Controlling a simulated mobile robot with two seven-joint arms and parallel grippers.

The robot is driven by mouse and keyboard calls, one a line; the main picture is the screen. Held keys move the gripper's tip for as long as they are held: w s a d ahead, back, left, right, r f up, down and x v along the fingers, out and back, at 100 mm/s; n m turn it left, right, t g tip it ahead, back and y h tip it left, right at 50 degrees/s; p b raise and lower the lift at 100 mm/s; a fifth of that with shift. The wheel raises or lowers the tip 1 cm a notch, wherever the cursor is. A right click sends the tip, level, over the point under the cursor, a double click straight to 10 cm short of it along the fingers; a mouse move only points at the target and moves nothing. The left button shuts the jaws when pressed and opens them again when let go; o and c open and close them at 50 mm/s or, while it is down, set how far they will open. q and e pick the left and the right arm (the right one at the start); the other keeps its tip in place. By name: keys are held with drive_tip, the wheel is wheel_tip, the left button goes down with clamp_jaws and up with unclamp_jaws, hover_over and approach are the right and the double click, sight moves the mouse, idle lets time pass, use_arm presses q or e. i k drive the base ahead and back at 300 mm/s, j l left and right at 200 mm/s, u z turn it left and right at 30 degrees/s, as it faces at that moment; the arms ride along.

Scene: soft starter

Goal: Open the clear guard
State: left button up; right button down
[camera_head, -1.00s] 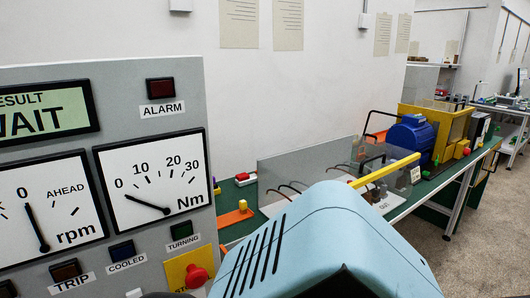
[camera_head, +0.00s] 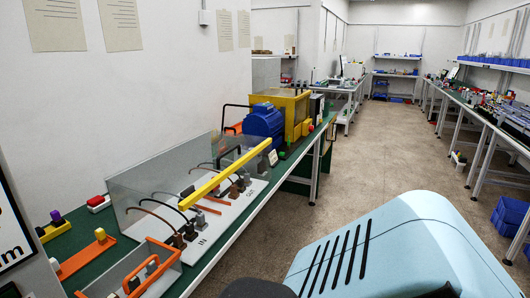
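The clear guard (camera_head: 160,176) is a see-through panel box standing over a white terminal board on the green bench, left of centre. A yellow bar (camera_head: 224,173) runs along its upper front edge. Behind and below the panel I see dark and red-brown cables and grey terminal blocks, with the letters "IN" on the board (camera_head: 217,228). Whether the guard is raised at all is hard to tell. A light blue body part of mine fills the lower right. Neither of my grippers is in view.
A blue motor (camera_head: 264,127) and a yellow frame (camera_head: 291,108) stand farther along the bench. An orange-handled tray (camera_head: 140,275) and an orange strip (camera_head: 87,256) lie at the near left. The floor aisle (camera_head: 375,165) to the right is open, with blue crates (camera_head: 510,217) at its far side.

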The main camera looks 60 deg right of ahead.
sight(191, 200)
drive_tip(key=z, duration=1.65)
drive_tip(key=l+u, duration=0.1)
drive_tip(key=u, duration=0.5)
drive_tip(key=i+l+u, duration=0.1)
drive_tip(key=l+u, duration=0.2)
drive_tip(key=l, duration=0.15)
drive_tip(key=i+l+u, duration=0.1)
drive_tip(key=l+u, duration=0.45)
drive_tip(key=l, duration=0.75)
drive_tip(key=k+l+u, duration=0.2)
drive_tip(key=l, duration=2.35)
